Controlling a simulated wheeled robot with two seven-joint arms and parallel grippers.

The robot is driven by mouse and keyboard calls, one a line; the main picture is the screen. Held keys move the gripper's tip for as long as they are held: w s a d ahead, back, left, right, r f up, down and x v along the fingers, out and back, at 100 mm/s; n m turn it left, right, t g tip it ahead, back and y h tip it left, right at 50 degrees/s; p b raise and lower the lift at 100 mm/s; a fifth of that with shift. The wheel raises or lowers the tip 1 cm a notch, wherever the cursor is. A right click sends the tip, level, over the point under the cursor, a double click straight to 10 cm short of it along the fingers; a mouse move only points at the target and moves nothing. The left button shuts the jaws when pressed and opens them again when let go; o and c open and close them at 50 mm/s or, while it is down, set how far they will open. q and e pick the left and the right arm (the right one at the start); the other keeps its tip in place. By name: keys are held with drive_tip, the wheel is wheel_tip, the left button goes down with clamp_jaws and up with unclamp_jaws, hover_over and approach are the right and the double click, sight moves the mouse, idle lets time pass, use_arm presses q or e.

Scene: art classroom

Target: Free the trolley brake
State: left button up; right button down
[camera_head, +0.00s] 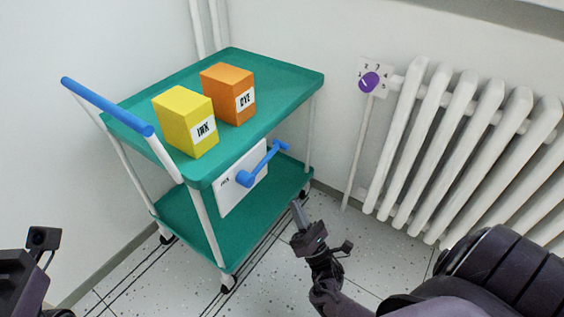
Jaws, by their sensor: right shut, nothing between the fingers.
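The green trolley (280,97) stands near the wall in the head view, with a blue push handle (105,105) at its left end. A white plate (229,198) on its front side carries a blue brake lever (263,165), which slants up to the right. Small lettering on the plate is too small to read. My right gripper (296,206) is shut and empty, in front of the trolley, below and right of the lever and apart from it. My left arm shows at the lower left edge; its fingers are not visible.
A yellow INK box (181,118) and an orange DYE box (226,92) stand on the trolley's top shelf. A white radiator (460,150) with a purple numbered knob (369,82) is at the right. Dark lines run along the speckled floor (180,285) under the trolley.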

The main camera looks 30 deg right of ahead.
sight(278, 147)
drive_tip(key=s+d+r+x, duration=0.1)
drive_tip(key=x, duration=1.1)
drive_tip(key=shift+d+r, duration=0.25)
drive_tip(key=shift+r, duration=0.45)
drive_tip(key=shift+r, duration=0.1)
